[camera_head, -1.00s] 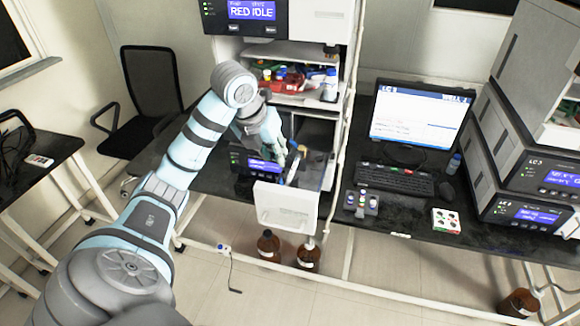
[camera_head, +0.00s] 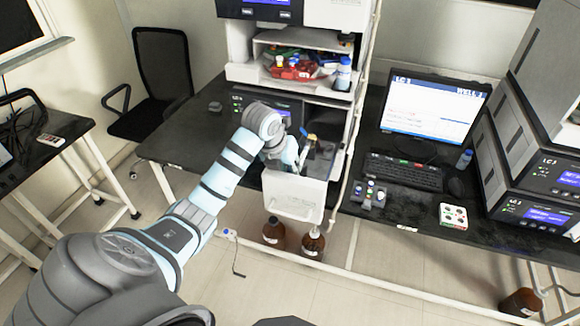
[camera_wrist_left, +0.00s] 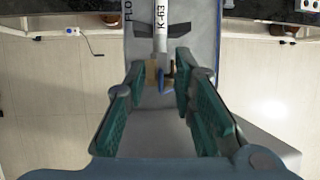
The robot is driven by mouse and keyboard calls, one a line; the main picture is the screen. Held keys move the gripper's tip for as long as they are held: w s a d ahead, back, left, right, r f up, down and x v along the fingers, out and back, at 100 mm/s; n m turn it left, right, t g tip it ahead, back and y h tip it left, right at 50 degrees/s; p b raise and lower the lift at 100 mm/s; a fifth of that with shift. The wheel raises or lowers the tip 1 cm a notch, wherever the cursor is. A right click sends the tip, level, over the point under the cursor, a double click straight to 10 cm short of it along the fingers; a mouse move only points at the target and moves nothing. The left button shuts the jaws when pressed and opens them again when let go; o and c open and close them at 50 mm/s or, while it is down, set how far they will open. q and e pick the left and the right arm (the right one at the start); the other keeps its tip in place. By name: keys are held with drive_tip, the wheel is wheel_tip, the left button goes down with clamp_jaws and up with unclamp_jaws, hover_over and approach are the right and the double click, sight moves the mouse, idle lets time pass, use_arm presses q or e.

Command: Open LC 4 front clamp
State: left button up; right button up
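In the left wrist view, a white column (camera_wrist_left: 160,28) marked K-63 lies along a grey surface. At its near end is a clamp with a blue piece (camera_wrist_left: 168,76) and a gold piece (camera_wrist_left: 152,73). My left gripper (camera_wrist_left: 157,66) is open, its green-padded fingers on either side of the clamp; whether they touch it I cannot tell. In the head view my left gripper (camera_head: 288,153) reaches into the pulled-out white-fronted drawer (camera_head: 294,195) of the left stack and hides part of it. A yellow-and-blue bit (camera_head: 311,138) shows beside it. My right gripper is not in view.
A shelf with a red tray (camera_head: 292,70) and a bottle (camera_head: 343,74) is above the drawer. Brown bottles (camera_head: 312,242) stand below it. A monitor (camera_head: 434,105), keyboard (camera_head: 403,172) and the LC 3 stack (camera_head: 545,165) are to the right.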

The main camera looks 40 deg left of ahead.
use_arm(q)
drive_tip(key=shift+w+f, duration=0.1)
clamp_jaws()
drive_tip(key=shift+a, duration=0.1)
drive_tip(key=h+b, duration=0.1)
drive_tip(key=a+t+h+b, duration=0.1)
drive_tip(key=b, duration=0.1)
drive_tip(key=shift+s+a+f+n+h, duration=0.15)
drive_tip(key=shift+s+f+n+h, duration=0.05)
drive_tip(key=shift+f+n+h, duration=0.15)
drive_tip(key=h+b, duration=0.1)
drive_tip(key=b, duration=0.1)
drive_tip(key=a+t+h+b, duration=0.1)
drive_tip(key=shift+s+f+n+b, duration=0.2)
drive_tip(key=shift+f+n+b, duration=0.05)
drive_tip(key=shift+f+b, duration=0.1)
drive_tip(key=shift+s+a+t+h+b, duration=0.15)
drive_tip(key=shift+t+h+b, duration=0.25)
drive_tip(key=shift+h+b, duration=0.55)
